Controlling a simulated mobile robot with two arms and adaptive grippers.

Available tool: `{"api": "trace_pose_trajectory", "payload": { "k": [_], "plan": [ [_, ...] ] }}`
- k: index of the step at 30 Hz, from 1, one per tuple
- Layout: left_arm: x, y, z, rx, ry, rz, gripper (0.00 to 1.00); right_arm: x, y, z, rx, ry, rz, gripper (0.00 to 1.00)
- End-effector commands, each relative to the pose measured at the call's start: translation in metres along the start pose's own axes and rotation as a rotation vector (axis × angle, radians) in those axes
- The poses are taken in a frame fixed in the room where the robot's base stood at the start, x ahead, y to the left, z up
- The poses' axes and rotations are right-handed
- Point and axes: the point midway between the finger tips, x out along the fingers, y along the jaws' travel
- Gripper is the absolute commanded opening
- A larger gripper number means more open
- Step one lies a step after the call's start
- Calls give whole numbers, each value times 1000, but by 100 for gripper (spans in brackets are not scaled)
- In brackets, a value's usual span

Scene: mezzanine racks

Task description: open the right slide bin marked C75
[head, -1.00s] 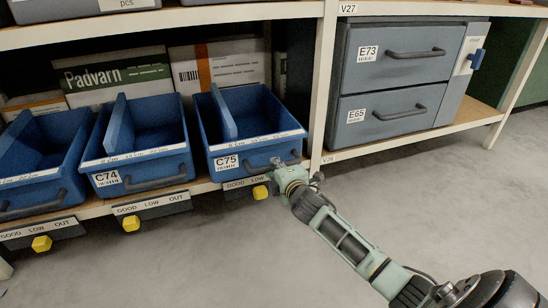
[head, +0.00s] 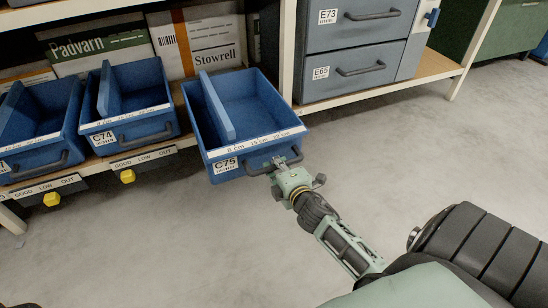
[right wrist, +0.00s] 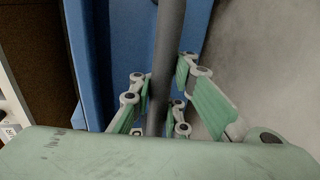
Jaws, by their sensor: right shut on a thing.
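The blue slide bin marked C75 (head: 226,171) juts out from the shelf in the head view, past the bins to its left. A lighter blue divider stands inside it, and I see nothing else in it. My right gripper (head: 282,163) is at the right part of its dark bar handle (head: 262,168). In the right wrist view the handle (right wrist: 168,70) runs between the green fingers of the right gripper (right wrist: 160,108), which are shut on it. The bin's blue front (right wrist: 115,60) is close behind the handle. My left gripper is in neither view.
Bin C74 (head: 130,133) and another blue bin sit on the shelf to the left. Grey drawers E73 (head: 375,14) and E65 (head: 365,70) are to the right, beyond a cream rack post (head: 286,50). Cardboard boxes (head: 212,45) stand behind the bins. Grey floor is clear in front.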

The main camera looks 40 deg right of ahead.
Motion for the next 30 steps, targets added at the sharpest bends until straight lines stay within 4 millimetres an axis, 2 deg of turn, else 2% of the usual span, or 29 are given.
{"api": "trace_pose_trajectory", "payload": {
  "k": [11,12,21,30],
  "plan": [
    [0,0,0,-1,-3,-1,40,-1,4,0,-2,2,9,0],
    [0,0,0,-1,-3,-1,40,0,4,0,-2,2,9,8],
    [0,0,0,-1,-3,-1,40,0,3,0,-1,1,6,34],
    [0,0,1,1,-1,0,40,-2,2,0,0,1,4,34]
  ]
}}
